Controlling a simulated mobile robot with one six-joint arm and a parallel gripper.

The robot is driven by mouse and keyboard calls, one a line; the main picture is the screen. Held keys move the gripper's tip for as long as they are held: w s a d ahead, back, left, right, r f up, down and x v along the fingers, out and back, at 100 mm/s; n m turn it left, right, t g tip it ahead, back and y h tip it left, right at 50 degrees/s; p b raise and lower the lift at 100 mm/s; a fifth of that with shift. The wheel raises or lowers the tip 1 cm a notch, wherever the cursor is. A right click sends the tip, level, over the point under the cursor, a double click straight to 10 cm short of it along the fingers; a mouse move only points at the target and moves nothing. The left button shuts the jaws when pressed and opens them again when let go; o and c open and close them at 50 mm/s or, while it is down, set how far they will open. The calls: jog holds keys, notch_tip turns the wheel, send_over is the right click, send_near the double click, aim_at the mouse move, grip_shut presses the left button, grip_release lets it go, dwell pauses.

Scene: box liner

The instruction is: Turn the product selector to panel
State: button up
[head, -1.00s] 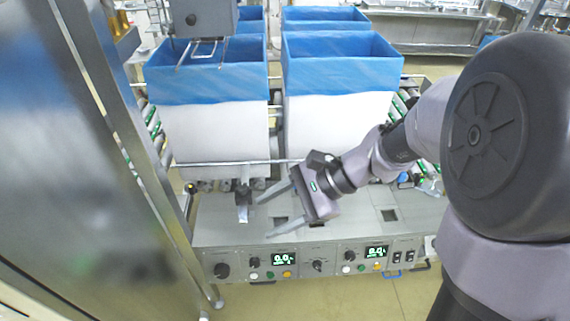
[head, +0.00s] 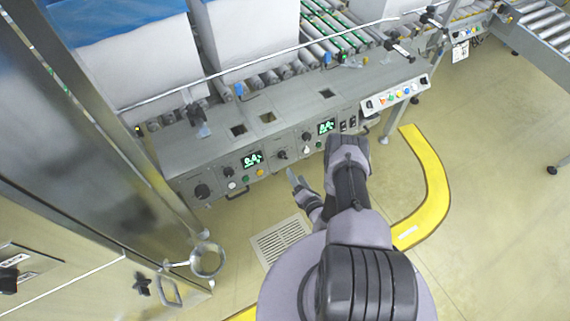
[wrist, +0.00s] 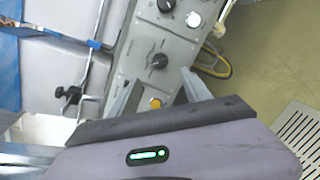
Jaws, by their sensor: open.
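A black selector knob (head: 282,154) with marks around it sits in the middle of the grey control panel (head: 216,182), between two green displays. It also shows in the wrist view (wrist: 159,61), just beyond my fingertips. Its label is too small to read, so I cannot confirm it is the product selector. My gripper (head: 294,177) is in front of the panel, low and near this knob. In the wrist view my gripper (wrist: 160,77) is open and empty, with a yellow button (wrist: 156,103) showing between the fingers. The fingers appear apart from the knob.
Another knob (wrist: 166,5) and a white button (wrist: 193,19) lie farther along. A metal rail and white boxes with blue liners (head: 90,25) stand behind. The floor in front has a grate (head: 281,241).

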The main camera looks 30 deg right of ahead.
aim_at(285, 158)
jog(key=b+x, duration=0.2)
jog(key=x, duration=0.1)
jog(key=b+x, duration=0.1)
jog(key=x, duration=0.3)
jog(key=b+x, duration=0.2)
jog(key=x, duration=0.1)
jog(key=shift+w+a+f+b, duration=0.1)
jog(key=shift+w+f+b, duration=0.1)
jog(key=shift+f+b, duration=0.15)
jog(key=shift+w+r, duration=0.1)
jog(key=shift+w, duration=0.45)
jog(key=shift+c, duration=0.5)
grip_shut()
